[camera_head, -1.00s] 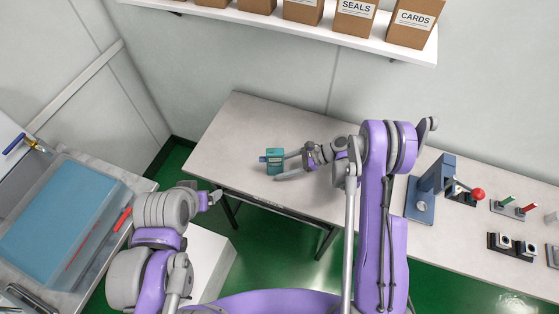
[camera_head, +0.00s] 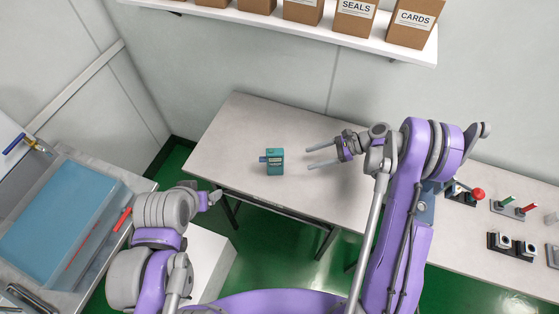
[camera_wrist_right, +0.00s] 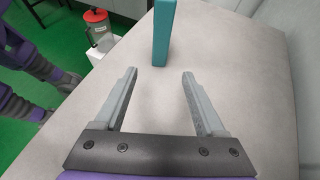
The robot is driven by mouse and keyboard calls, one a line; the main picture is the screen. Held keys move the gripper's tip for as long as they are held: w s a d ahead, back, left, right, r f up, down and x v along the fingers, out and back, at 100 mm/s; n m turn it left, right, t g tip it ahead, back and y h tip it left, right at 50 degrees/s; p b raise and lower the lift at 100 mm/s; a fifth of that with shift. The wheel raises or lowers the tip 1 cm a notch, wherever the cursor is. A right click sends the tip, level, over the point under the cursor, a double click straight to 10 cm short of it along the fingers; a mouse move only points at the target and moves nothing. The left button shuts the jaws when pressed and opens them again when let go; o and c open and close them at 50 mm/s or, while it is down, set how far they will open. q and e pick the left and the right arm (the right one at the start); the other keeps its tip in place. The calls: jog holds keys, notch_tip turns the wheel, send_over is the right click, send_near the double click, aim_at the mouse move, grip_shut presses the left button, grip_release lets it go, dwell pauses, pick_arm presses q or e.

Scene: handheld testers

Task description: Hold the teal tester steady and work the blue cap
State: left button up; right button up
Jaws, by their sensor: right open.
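The teal tester (camera_head: 275,162) stands on the grey table toward its left end in the head view, with a small blue cap (camera_head: 263,159) on its left side. My right gripper (camera_head: 308,156) is open and empty to the right of the tester, with a clear gap between them. In the right wrist view the teal tester (camera_wrist_right: 164,35) stands beyond the open fingers (camera_wrist_right: 158,76), and its blue cap is not visible there. My left gripper (camera_head: 214,197) is off the table's front left edge, away from the tester; its jaws are too small to read.
The table (camera_head: 240,130) is bare around the tester. A blue bin (camera_head: 65,220) is at left. A shelf (camera_head: 330,37) with cardboard boxes hangs above the back.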

aim_at(275, 160)
jog(key=a+r+h, duration=1)
jog(key=a, duration=0.1)
jog(key=shift+a+r, duration=0.2)
jog(key=shift+a, duration=0.05)
jog(key=f, duration=0.4)
jog(key=a+f, duration=0.1)
jog(key=f, duration=0.6)
jog(key=shift+a+f, duration=0.3)
jog(key=shift+a, duration=0.05)
grip_shut()
